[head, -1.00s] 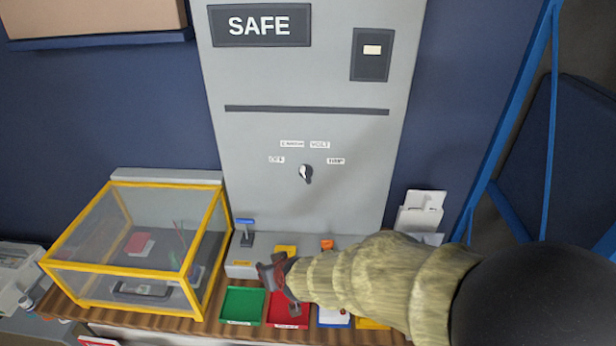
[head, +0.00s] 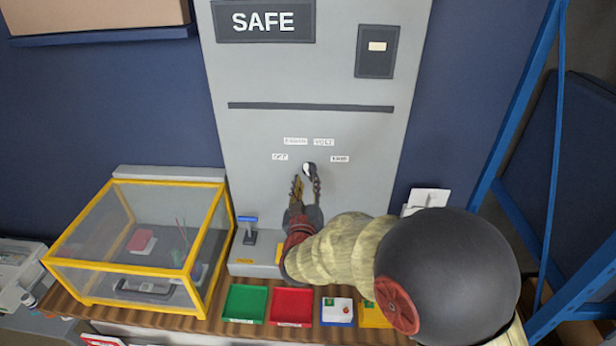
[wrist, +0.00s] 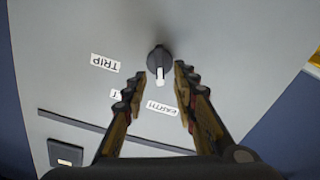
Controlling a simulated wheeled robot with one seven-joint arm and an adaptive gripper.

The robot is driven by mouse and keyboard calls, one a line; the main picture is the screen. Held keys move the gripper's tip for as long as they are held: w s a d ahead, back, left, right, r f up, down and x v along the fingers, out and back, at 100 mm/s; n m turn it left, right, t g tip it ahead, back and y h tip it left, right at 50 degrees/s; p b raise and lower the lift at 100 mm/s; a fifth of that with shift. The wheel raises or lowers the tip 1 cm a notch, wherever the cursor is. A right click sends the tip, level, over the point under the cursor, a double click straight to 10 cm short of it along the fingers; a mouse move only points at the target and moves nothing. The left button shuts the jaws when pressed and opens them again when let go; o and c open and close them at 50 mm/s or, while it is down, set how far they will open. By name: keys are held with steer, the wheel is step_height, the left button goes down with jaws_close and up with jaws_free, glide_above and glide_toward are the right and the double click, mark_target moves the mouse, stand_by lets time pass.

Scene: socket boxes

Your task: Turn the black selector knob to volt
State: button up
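The black selector knob (head: 309,168) with a white pointer is on the grey SAFE panel (head: 250,190), below the small labels. The volt label (head: 323,142) is at its upper right, partly covered by a finger in the wrist view. In the wrist view the knob (wrist: 159,58) has its pointer towards the EARTH label (wrist: 161,107). My gripper (head: 307,183) is open at the knob. In the wrist view my gripper's fingertips (wrist: 159,73) are on either side of the knob, with gaps; I see no grip on it.
A blue metal frame (head: 520,110) stands at the right. The panel around the knob is flat and clear.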

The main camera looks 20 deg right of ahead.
mark_target(308, 174)
steer(key=shift+x, duration=2.05)
steer(key=shift+c, duration=0.3)
jaws_close()
